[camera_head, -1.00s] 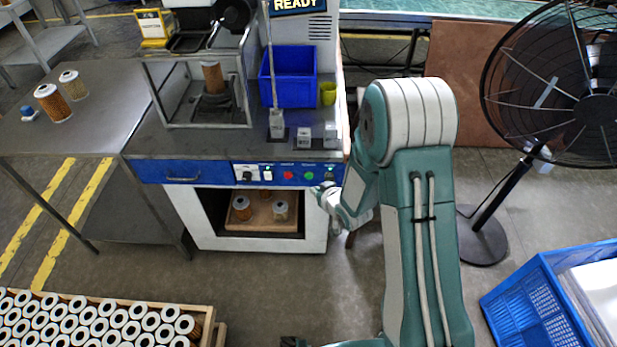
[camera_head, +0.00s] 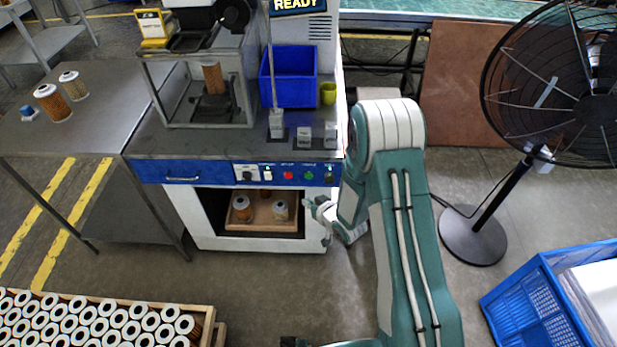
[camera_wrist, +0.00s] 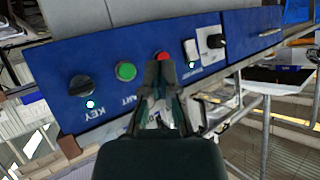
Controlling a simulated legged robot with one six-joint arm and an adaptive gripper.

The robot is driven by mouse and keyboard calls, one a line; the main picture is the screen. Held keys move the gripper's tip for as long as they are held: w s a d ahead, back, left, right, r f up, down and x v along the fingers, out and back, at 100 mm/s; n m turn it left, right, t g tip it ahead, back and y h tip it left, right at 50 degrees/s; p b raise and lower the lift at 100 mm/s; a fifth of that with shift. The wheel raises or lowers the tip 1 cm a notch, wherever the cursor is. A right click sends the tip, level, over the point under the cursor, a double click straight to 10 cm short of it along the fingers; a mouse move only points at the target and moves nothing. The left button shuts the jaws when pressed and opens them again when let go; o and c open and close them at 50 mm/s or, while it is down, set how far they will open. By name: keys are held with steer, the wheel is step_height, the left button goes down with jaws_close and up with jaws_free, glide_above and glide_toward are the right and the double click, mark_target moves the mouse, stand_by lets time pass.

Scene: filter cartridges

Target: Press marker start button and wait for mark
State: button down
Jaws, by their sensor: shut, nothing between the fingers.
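The marker machine's blue control panel (camera_head: 210,172) faces me, and its screen (camera_head: 297,5) reads READY. A green button (camera_head: 309,175) and a red button (camera_head: 288,175) are on the panel. In the wrist view the green button (camera_wrist: 125,71) is left of the fingers, and the red button (camera_wrist: 163,56) is partly hidden behind the fingertips. My gripper (camera_head: 311,203) is shut and empty, low in front of the panel's right end. It also shows in the wrist view (camera_wrist: 162,75). No contact with a button is visible. A filter cartridge (camera_head: 212,78) stands inside the machine's framed enclosure.
A black key switch (camera_wrist: 81,85) and a white switch (camera_wrist: 191,50) flank the buttons. A tray (camera_head: 262,222) with cartridges sits in the opening below. A blue bin (camera_head: 289,90) stands on the machine top. A fan (camera_head: 597,110) and blue crate (camera_head: 520,300) are to the right.

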glide_toward(302, 178)
steer(key=shift+s+a+x, duration=0.15)
steer(key=shift+x, duration=1)
steer(key=shift+s+a+x, duration=0.15)
steer(key=shift+s+x, duration=0.05)
steer(key=shift+x, duration=0.9)
steer(key=shift+w+f, duration=0.15)
steer(key=shift+w, duration=0.3)
steer(key=shift+w, duration=0.35)
stand_by(0.3)
steer(key=shift+s, duration=0.8)
steer(key=s, duration=0.5)
steer(key=shift+a, duration=0.2)
